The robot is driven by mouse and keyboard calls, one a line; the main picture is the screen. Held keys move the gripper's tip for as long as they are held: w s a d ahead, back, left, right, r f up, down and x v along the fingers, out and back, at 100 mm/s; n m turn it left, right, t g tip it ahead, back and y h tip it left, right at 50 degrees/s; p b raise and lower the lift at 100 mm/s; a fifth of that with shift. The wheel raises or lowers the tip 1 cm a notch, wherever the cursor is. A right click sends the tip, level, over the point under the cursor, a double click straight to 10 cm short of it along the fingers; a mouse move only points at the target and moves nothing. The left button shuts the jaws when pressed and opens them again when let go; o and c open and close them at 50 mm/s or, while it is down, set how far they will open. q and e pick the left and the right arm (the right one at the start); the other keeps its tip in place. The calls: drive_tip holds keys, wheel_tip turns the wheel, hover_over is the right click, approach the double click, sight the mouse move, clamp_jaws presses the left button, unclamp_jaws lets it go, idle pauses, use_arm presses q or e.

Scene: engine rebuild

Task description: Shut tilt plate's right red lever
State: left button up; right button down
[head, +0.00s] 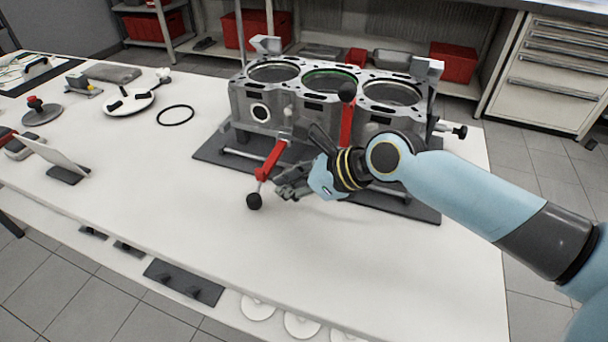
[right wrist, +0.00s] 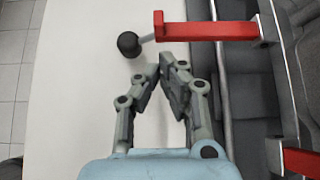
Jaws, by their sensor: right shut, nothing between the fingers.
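The tilt plate (head: 212,150) is a dark base on the white table under a grey engine block (head: 245,105). Its left red lever (head: 271,160) points out toward the front, with a black knob (head: 254,201) at its end. The right red lever (head: 347,125) stands upright against the block, with its black knob (head: 347,92) at the top. My right gripper (head: 279,187) is shut and empty beside the left lever, clear of the right one. The right wrist view shows its fingertips (right wrist: 161,66) below the left lever (right wrist: 210,31), and part of the right lever (right wrist: 302,160).
A black ring (head: 175,115), a white dish (head: 128,103) and a tablet stand (head: 68,172) are on the table's left. The front middle of the table is clear. Shelves with red bins (head: 453,62) and a drawer cabinet (head: 550,70) stand behind.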

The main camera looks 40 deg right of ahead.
sight(260, 171)
drive_tip(key=shift+x, duration=1.35)
drive_tip(key=shift+r, duration=0.1)
wheel_tip(260, 171, up, 6)
drive_tip(key=m+g+y+p, duration=0.1)
drive_tip(key=m+y+p, duration=0.1)
drive_tip(key=p, duration=0.9)
drive_tip(key=shift+r+y+p, duration=0.15)
drive_tip(key=shift+y+p, duration=0.2)
drive_tip(key=shift+y, duration=0.25)
drive_tip(key=shift+w+d+r+p, duration=0.2)
drive_tip(key=shift+r+p, duration=0.25)
drive_tip(key=shift+p, duration=0.5)
drive_tip(key=shift+s+d, duration=0.1)
drive_tip(key=v, duration=1.1)
drive_tip(key=shift+d+r, duration=0.2)
drive_tip(key=shift+r, duration=0.2)
